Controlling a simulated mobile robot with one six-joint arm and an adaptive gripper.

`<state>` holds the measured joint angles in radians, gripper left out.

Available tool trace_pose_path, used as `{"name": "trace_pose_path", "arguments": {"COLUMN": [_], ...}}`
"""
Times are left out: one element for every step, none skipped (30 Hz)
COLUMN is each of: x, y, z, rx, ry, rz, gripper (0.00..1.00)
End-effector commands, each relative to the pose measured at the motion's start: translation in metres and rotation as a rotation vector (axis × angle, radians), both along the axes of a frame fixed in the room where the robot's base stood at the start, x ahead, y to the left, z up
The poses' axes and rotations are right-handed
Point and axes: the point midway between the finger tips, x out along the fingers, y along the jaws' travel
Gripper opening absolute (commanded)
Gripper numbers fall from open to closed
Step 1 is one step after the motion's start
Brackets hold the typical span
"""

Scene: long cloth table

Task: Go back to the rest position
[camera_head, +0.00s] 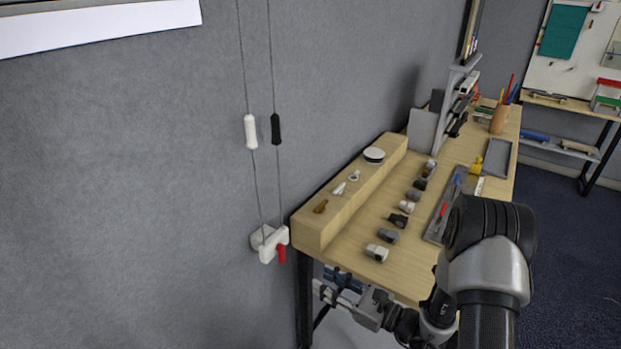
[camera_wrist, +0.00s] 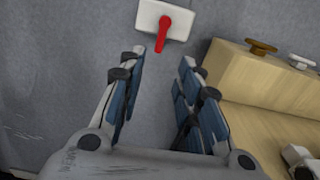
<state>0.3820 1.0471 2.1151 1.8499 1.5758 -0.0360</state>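My gripper (camera_head: 340,286) is at the near left corner of the wooden table (camera_head: 400,262), just off its edge and below the wall fitting. In the wrist view my gripper (camera_wrist: 158,92) has its two blue-padded fingers spread wide, with nothing between them. The wall fitting (camera_head: 268,243) is white with a red lever that hangs down; its red lever (camera_wrist: 163,34) shows beyond the fingertips in the wrist view. The lever is apart from the fingers.
A raised wooden block (camera_head: 325,228) on the table carries small parts and a round puck (camera_head: 374,155). Several small grey and white pieces lie in a row beside it. Two cords with a white handle (camera_head: 251,132) and a black handle (camera_head: 275,130) hang along the grey wall.

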Motion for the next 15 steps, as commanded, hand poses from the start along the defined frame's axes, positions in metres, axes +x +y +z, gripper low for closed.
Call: {"name": "trace_pose_path", "arguments": {"x": [-0.001,-0.002,-0.004,-0.007,-0.011,-0.018,-0.025,-0.034,-0.047,-0.058,-0.069,-0.085,-0.096,-0.108,-0.124], "y": [0.002,0.004,0.009,0.013,0.019,0.028,0.035,0.043,0.053,0.059,0.065,0.072,0.076,0.079,0.082], "z": [0.003,0.007,0.014,0.021,0.030,0.043,0.054,0.065,0.080,0.089,0.098,0.108,0.115,0.121,0.128], "rx": [-0.004,-0.010,-0.023,-0.035,-0.051,-0.080,-0.105,-0.135,-0.180,-0.217,-0.255,-0.309,-0.349,-0.393,-0.453], "ry": [-0.005,-0.011,-0.023,-0.035,-0.050,-0.073,-0.094,-0.116,-0.148,-0.171,-0.195,-0.227,-0.251,-0.277,-0.310], "rz": [0.010,0.022,0.049,0.075,0.108,0.162,0.208,0.259,0.329,0.382,0.436,0.505,0.554,0.603,0.667], "gripper": [0.32,0.32,0.32,0.32,0.32,0.32,0.32,0.32,0.32,0.32,0.32,0.32,0.32,0.32,0.32]}}
